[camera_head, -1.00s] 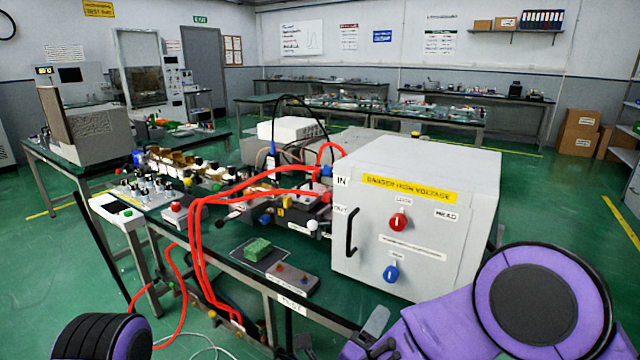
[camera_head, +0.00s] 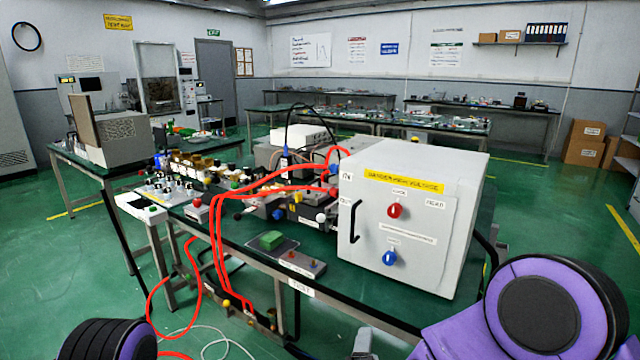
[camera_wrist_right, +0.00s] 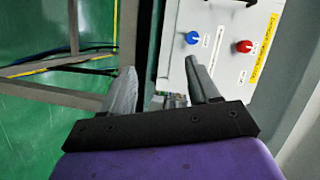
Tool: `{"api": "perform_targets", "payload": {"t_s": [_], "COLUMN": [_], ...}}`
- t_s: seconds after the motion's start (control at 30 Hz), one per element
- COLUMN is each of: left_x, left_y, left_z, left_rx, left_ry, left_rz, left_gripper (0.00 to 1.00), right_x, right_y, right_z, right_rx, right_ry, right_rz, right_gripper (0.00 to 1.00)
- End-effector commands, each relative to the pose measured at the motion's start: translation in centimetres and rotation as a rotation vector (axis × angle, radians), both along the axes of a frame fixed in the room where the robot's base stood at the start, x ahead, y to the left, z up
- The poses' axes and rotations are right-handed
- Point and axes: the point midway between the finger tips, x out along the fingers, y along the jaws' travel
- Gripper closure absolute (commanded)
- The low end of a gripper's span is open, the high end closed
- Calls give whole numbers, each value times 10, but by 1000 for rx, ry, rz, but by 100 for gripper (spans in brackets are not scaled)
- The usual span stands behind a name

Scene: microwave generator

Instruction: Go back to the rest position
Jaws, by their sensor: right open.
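My right gripper (camera_head: 363,345) shows only in part at the bottom edge of the head view, in front of the bench. In the right wrist view its two grey fingers (camera_wrist_right: 160,80) are apart with nothing between them. They stand apart from the white high-voltage box (camera_head: 365,245), whose front with a red knob (camera_head: 394,210) and a blue knob (camera_head: 389,258) lies beyond them. My left arm shows at the lower left of the head view, but its gripper is out of the picture.
The bench (camera_head: 240,250) carries red cables (camera_head: 217,240), a green block (camera_head: 271,240) on a dark pad and a small grey button box (camera_head: 302,264). Red cables also hang below its front edge. Green floor (camera_head: 60,270) is open at the left.

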Motion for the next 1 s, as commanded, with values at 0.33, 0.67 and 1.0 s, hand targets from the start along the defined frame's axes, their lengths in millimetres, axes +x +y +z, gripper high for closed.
{"api": "perform_targets", "payload": {"t_s": [0.33, 0.67, 1.0], "left_x": [0, 0, 0], "left_y": [0, 0, 0], "left_z": [4, 9, 10], "left_rx": [0, 0, 0], "left_ry": [0, 0, 0], "left_rz": [0, 0, 0], "left_gripper": [40, 40, 40], "right_x": [-82, -271, -300], "right_y": [-75, -198, -210], "right_z": [-152, -245, -253], "right_rx": [-475, -643, -637], "right_ry": [588, 1225, 1297], "right_rz": [341, 521, 516], "right_gripper": [40, 40, 40]}}
